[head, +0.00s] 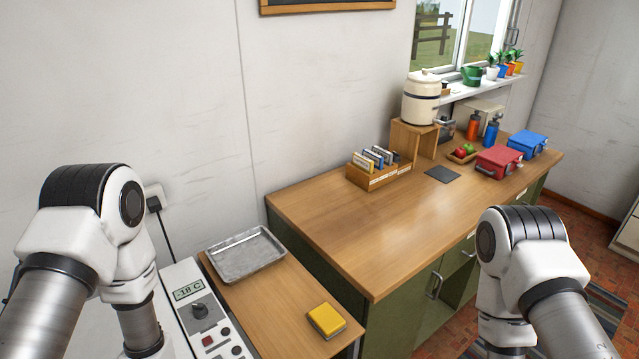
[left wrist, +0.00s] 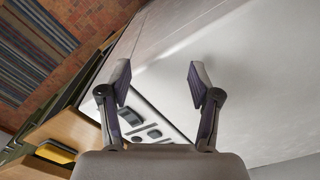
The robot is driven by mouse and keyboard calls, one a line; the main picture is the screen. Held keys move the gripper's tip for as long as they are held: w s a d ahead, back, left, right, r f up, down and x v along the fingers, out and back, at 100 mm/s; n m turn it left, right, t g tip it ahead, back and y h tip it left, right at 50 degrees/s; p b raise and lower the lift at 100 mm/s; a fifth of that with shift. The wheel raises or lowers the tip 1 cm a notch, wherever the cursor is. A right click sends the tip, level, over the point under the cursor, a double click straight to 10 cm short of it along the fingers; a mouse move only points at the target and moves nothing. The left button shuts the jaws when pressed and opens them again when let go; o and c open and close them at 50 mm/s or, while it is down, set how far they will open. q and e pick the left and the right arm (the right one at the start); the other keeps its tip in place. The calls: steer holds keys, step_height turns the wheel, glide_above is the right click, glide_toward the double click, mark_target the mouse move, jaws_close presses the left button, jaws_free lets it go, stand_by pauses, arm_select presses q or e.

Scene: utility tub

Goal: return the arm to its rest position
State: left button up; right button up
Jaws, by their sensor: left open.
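My left arm (head: 100,230) comes in from the left in the head view, bent, with its gripper out of sight below the frame. The left wrist view shows my left gripper (left wrist: 157,82) with two fingers spread apart and nothing between them. Beyond the fingers are a pale wall or panel surface and the control panel (left wrist: 150,120). My right arm (head: 530,270) stands at the lower right of the head view, in front of the green cabinet. Its gripper is not in view.
A white control panel reading -18 C (head: 200,310) lies close to my left arm. A metal tray (head: 243,256) and a yellow sponge-like block (head: 326,320) rest on the low wooden table. The wooden counter (head: 400,230) has clear room at its front left.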

arm_select(q)
steer(key=s+f+b, duration=0.2)
steer(key=s+f, duration=0.3)
steer(key=s, duration=0.5)
step_height(320, 180, down, 8)
steer(key=b, duration=0.9)
steer(key=shift+f, duration=0.15)
steer(key=shift+w, duration=0.2)
